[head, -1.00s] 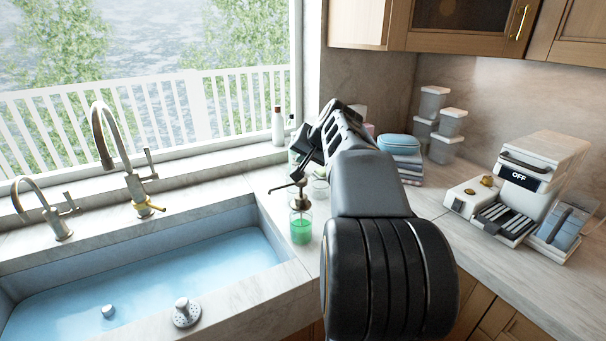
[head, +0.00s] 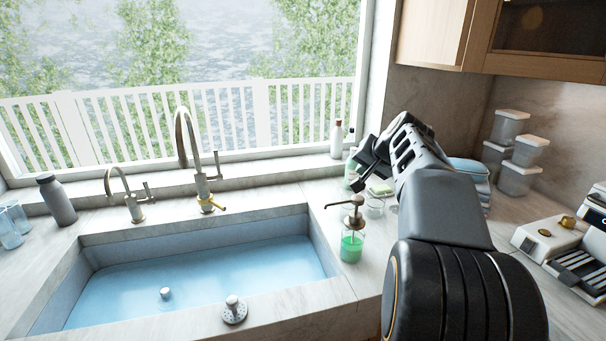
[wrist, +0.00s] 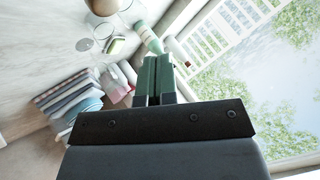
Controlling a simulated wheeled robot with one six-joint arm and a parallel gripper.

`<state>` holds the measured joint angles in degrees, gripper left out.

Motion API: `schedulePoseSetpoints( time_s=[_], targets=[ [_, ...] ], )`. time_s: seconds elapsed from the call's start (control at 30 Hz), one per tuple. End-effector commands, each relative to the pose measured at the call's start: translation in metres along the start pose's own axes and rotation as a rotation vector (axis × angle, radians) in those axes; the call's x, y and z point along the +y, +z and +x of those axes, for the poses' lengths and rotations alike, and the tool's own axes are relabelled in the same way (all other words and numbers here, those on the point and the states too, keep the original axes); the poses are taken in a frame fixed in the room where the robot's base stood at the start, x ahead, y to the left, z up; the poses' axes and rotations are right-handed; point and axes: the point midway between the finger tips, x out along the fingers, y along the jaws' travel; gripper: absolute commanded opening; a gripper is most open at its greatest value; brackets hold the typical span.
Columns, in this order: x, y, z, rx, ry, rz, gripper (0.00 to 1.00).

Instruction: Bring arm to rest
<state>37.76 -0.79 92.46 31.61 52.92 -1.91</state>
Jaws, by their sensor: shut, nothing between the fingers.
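My arm rises from the lower right of the head view, with my gripper (head: 364,172) at its end, above the counter right of the sink. The wrist view shows my gripper (wrist: 155,75) with its two fingers side by side, shut and empty. In the head view the fingers are partly hidden behind one another. The gripper is above the soap dispenser (head: 352,240) and near the bottles by the window corner.
The sink (head: 200,270) with blue water lies to the left, with a tall faucet (head: 190,150) behind it. A grey bottle (head: 57,200) stands at the far left.

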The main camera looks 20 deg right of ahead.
Motion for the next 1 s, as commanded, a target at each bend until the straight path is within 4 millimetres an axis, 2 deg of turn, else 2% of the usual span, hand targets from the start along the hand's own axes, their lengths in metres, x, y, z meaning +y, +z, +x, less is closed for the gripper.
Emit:
schedulePoseSetpoints(
  time_s=[0.17,0.23,0.27,0.37,0.4,0.47,0.5,0.6,0.7,0.83,1.0],
  targets=[
    [0.0,0.0,0.0,0.0,0.0,0.0,0.0],
    [-0.008,0.02,0.003,-0.032,0.007,-0.036,0.0],
    [-0.013,0.032,0.004,-0.051,0.011,-0.058,0.0],
    [-0.026,0.088,0.008,-0.134,0.036,-0.162,0.0],
    [-0.03,0.114,0.009,-0.17,0.048,-0.213,0.0],
    [-0.032,0.153,0.008,-0.223,0.067,-0.295,0.0],
    [-0.031,0.178,0.007,-0.255,0.078,-0.352,0.0],
    [-0.023,0.236,0.004,-0.327,0.105,-0.49,0.0],
    [-0.009,0.282,-0.001,-0.382,0.126,-0.615,0.0],
    [0.009,0.321,-0.005,-0.428,0.146,-0.736,0.0],
    [0.022,0.342,-0.006,-0.451,0.158,-0.805,0.0]
  ],
)
